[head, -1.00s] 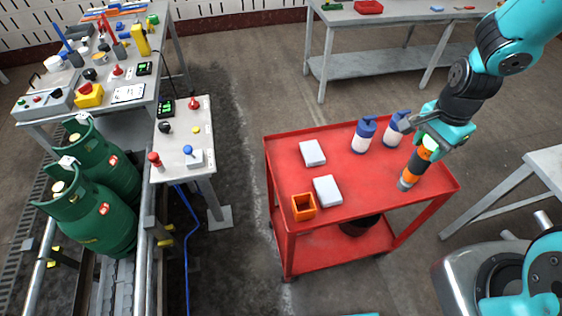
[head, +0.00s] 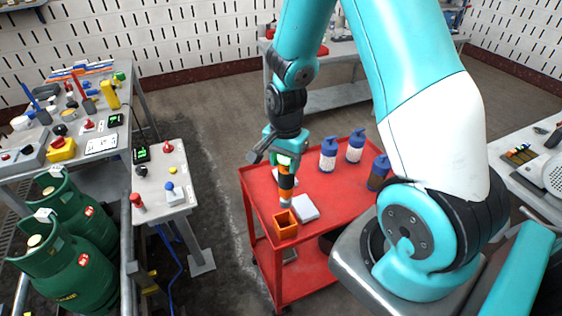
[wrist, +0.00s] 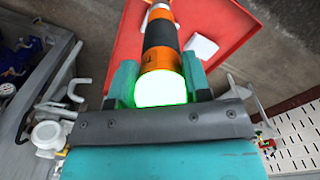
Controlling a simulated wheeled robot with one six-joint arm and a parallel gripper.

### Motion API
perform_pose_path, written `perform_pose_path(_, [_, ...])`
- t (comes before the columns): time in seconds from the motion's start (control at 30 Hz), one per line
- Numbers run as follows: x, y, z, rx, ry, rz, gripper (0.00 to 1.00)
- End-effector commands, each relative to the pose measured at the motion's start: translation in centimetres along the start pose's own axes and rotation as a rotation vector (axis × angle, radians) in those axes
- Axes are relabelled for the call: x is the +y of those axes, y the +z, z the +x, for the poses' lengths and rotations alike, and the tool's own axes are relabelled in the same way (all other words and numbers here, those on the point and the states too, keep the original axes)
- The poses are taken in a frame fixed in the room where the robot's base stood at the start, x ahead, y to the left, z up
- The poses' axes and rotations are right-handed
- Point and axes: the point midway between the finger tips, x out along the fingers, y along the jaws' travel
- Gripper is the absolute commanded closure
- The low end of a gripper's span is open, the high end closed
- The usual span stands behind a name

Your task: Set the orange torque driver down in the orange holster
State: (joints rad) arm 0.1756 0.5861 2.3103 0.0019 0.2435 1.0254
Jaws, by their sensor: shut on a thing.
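The orange torque driver (head: 286,183), with a black middle band and a grey lower tip, hangs upright from my gripper (head: 285,160). In the wrist view the driver (wrist: 160,45) sits between the teal fingers, its glowing green-white end close to the camera. My gripper is shut on it. The orange holster (head: 287,231), an open square box, stands at the near left corner of the red cart. The driver's tip shows just above and behind the holster's rim, apart from it as far as I can tell. In the wrist view the holster cannot be made out.
The red cart top (head: 335,200) also carries a white box (head: 306,208) right beside the holster and another partly hidden behind the gripper. Blue-topped bottles (head: 328,156) stand farther back. A small table (head: 165,190) and green gas cylinders (head: 75,265) are to the left.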

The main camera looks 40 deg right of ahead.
Motion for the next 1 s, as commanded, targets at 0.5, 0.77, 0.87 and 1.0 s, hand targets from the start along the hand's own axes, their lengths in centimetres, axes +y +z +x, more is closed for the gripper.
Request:
perform_pose_path(0.5, [-0.1, 0.2, 2.8, 0.002, 0.000, -0.002, 0.94])
perform_pose_path(0.77, [-0.1, 0.2, 4.8, 0.002, 0.000, -0.003, 0.94])
perform_pose_path(0.87, [-0.1, 0.2, 5.0, 0.002, 0.000, -0.003, 0.94])
perform_pose_path(1.0, [-0.1, 0.2, 4.9, 0.002, -0.001, -0.003, 0.94])
